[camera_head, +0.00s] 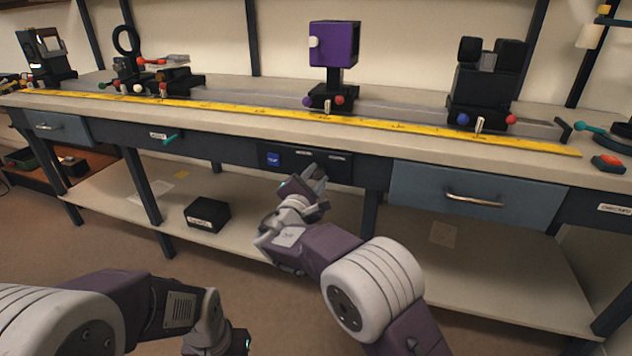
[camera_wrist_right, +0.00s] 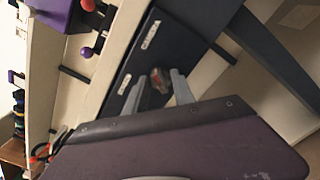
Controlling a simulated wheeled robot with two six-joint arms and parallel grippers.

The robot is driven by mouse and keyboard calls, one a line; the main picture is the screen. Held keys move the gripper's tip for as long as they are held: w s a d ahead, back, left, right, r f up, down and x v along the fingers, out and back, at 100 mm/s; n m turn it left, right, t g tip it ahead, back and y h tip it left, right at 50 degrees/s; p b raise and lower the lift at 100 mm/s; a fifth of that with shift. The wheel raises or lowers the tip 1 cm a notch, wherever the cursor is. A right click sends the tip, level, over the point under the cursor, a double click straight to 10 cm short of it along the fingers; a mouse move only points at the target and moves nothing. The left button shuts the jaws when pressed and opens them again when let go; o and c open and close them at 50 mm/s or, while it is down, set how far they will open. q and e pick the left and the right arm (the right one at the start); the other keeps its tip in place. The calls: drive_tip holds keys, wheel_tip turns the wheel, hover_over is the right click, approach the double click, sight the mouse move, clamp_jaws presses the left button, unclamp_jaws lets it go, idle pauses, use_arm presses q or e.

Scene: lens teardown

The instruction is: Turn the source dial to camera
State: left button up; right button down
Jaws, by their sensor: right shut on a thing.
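The dark source panel (camera_head: 344,176) is set into the front of the bench, with a blue square at its left and small white labels along its top. The source dial (camera_wrist_right: 158,79) shows between the fingertips in the right wrist view; in the head view my fingers mostly hide it. My right gripper (camera_head: 314,178) reaches up to the panel and is shut on the dial.
A yellow ruler (camera_head: 250,110) runs along the bench top. A purple box on a post (camera_head: 334,45) and a black device (camera_head: 487,85) stand behind it. A drawer (camera_head: 420,188) is right of the panel. A black box (camera_head: 207,214) sits on the lower shelf.

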idle(0.4)
drive_tip(key=c, duration=1.1)
unclamp_jaws()
drive_tip(key=shift+o, duration=0.2)
drive_tip(key=p+v, duration=0.3)
drive_tip(key=v, duration=0.6)
drive_tip(key=shift+p, duration=0.3)
